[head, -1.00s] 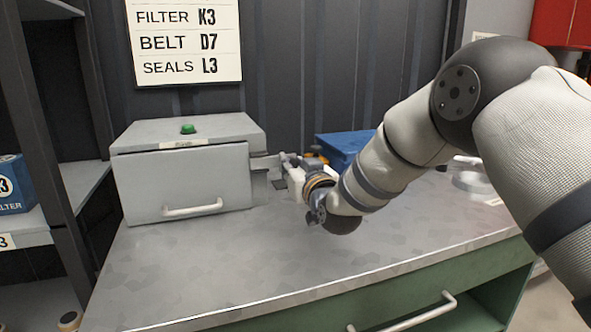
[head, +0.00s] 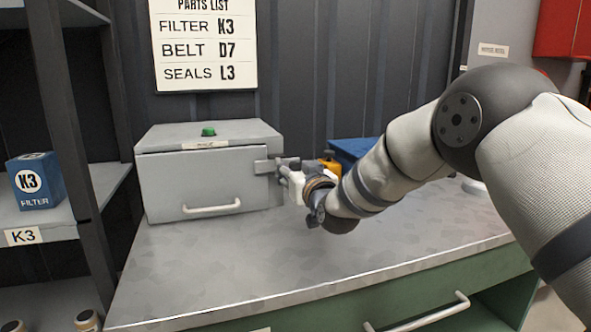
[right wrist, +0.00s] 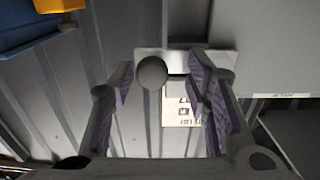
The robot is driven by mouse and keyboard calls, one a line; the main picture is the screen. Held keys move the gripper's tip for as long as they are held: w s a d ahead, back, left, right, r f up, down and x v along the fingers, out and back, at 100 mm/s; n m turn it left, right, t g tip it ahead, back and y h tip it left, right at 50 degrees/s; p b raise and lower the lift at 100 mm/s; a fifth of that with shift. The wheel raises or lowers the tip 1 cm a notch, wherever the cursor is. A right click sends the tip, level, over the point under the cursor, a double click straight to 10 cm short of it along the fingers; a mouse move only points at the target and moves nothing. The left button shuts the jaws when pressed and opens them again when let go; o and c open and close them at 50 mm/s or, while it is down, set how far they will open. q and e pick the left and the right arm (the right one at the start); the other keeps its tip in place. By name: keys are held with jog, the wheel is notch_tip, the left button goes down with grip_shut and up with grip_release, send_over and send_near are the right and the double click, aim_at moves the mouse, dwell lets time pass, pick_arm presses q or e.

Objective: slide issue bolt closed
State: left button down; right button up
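The issue box (head: 200,180) is a grey cabinet on the bench with a front handle and a green button on top. Its bolt (head: 263,167) is a pale flat bar at the front's right edge, its left end lying over the front. In the right wrist view a round grey knob (right wrist: 151,73) stands on the pale bar (right wrist: 220,62). My right gripper (head: 286,168) is at the bolt, with its fingers apart on either side of the knob (right wrist: 165,95). The knob is nearer the left finger; I cannot tell if they touch. My left gripper is not in view.
A blue bin (head: 352,150) with a yellow item (head: 331,167) stands behind my right gripper. A shelf at the left holds a blue K3 filter box (head: 36,182). The bench top (head: 260,255) in front is clear.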

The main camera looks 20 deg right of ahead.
jog(key=shift+d, duration=0.1)
jog(key=s, duration=1.2)
jog(key=shift+d, duration=0.15)
